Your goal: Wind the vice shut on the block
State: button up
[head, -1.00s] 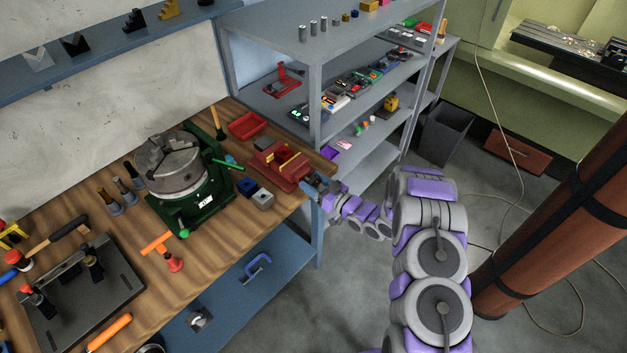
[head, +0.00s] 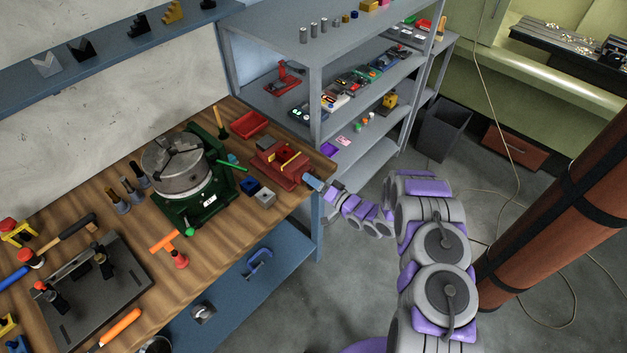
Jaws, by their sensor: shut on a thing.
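The red vice (head: 278,168) sits near the right end of the wooden bench, with its handle end toward the bench's right edge. A yellowish block (head: 290,161) shows between its jaws; at this size I cannot tell whether both jaws touch it. My gripper (head: 314,182) is at the vice's handle end, at the bench edge, reached from the right by my grey and purple arm. It is shut on the vice handle, which is mostly hidden by the gripper.
A green rotary table with a grey chuck (head: 174,165) stands left of the vice. A blue block (head: 249,186) and a grey block (head: 265,197) lie in front of the vice, a red tray (head: 249,124) behind it. Grey shelves (head: 316,104) rise close behind.

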jog(key=shift+d+f+m, duration=0.1)
jog(key=shift+d+m, duration=0.1)
jog(key=shift+m, duration=0.2)
jog(key=o, duration=1)
jog(key=shift+d, duration=0.1)
jog(key=shift+c, duration=0.2)
